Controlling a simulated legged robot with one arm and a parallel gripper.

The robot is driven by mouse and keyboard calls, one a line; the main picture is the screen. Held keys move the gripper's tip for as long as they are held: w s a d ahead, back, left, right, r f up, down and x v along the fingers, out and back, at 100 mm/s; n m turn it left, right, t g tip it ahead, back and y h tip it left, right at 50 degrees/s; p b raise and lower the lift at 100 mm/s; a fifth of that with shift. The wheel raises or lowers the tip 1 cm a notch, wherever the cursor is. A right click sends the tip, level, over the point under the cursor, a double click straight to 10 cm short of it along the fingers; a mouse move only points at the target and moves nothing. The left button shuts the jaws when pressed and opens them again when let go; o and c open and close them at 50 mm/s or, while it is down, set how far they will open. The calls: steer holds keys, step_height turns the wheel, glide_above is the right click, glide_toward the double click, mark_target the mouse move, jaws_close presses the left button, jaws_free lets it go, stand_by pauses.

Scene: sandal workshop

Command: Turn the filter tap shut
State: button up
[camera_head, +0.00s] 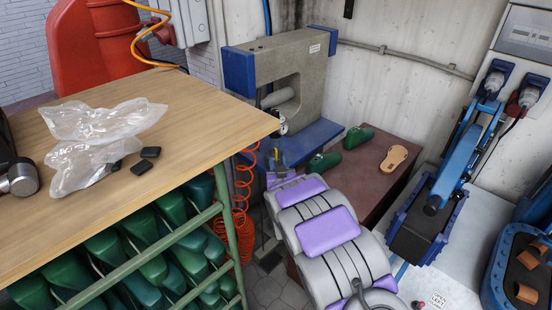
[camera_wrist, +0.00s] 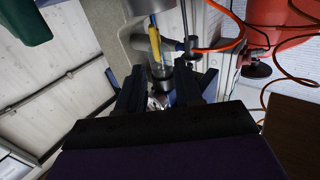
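In the wrist view a filter-like fitting with a grey cylindrical body (camera_wrist: 147,42) stands ahead of my gripper (camera_wrist: 166,84). A yellow strip and a blue piece show on it, and a small dark fitting (camera_wrist: 191,45) joins an orange hose at its right. I cannot tell which part is the tap or how it is turned. My two dark fingers are apart, with the fitting's lower end seen in the gap between them. I cannot see them touching it. In the head view my gripper (camera_head: 282,176) is small, beside the press's blue base.
A grey and blue press (camera_head: 300,75) stands behind my gripper. A wooden table (camera_head: 200,125) with plastic bags is at left, green shoe lasts (camera_head: 150,255) below it. A coiled orange hose (camera_head: 240,200) hangs at the table's corner. A brown bench (camera_head: 375,185) holds a sandal sole (camera_head: 393,158).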

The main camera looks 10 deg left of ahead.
mark_target(276, 153)
steer(key=shift+b+x, duration=0.5)
steer(key=shift+x, duration=1.85)
steer(key=shift+d, duration=0.2)
jaws_close()
